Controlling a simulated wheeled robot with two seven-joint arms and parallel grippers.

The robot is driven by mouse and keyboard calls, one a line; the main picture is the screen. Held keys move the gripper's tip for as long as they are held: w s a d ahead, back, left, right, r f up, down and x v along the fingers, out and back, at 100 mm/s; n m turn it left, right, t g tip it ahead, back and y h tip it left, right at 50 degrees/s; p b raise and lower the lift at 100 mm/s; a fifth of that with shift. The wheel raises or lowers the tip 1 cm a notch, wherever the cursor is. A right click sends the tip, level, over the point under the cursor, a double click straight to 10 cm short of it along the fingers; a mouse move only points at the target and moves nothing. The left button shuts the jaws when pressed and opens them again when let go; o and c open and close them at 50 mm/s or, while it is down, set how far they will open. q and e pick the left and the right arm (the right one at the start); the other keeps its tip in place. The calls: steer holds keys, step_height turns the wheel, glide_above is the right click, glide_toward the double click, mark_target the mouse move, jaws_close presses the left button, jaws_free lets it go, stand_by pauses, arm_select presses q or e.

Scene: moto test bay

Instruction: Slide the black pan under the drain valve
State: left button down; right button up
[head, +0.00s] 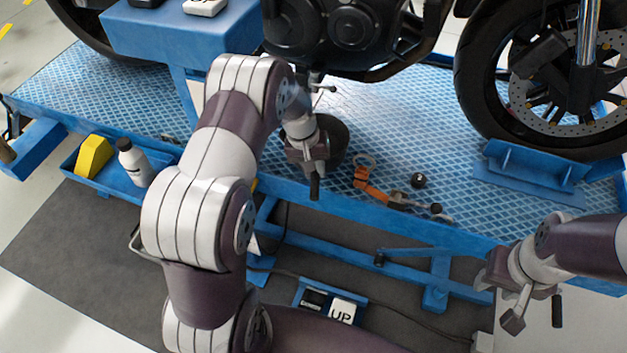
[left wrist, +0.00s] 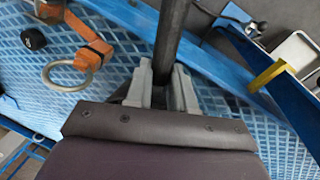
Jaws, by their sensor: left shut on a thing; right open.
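The black pan (head: 336,138) is round and rests on the blue lift platform, partly hidden by my left gripper and wrist. My left gripper (head: 314,168) is shut on the pan's dark handle, which points toward the platform's front edge. The left wrist view shows the handle (left wrist: 174,35) between the two grey fingers (left wrist: 163,85). What looks like the drain valve (head: 320,87), with a small lever, hangs below the engine just behind my wrist. The pan lies in front of it in the picture; exact alignment is unclear. My right gripper (head: 518,305) is open and empty beyond the platform's front edge.
An orange strap with a metal ring (head: 364,180) and a small black cap (head: 418,180) lie right of the pan. A side tray (head: 108,187) holds a white bottle (head: 134,160) and a yellow block (head: 93,156). The front wheel (head: 470,85) stands right.

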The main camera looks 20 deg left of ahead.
arm_select(q)
steer(key=shift+w+a+f+b, duration=0.25)
steer(key=shift+w+a, duration=0.1)
steer(key=shift+w, duration=0.6)
steer(key=shift+w+a+f+b, duration=0.2)
steer(key=shift+w+a+f, duration=0.15)
steer(key=shift+w, duration=0.55)
steer(key=shift+w+a+f+b, duration=0.25)
steer(key=shift+w+a, duration=0.1)
steer(key=shift+w, duration=0.6)
steer(key=shift+f+b, duration=0.4)
steer(key=shift+f, duration=0.4)
steer(key=c, duration=0.9)
jaws_free()
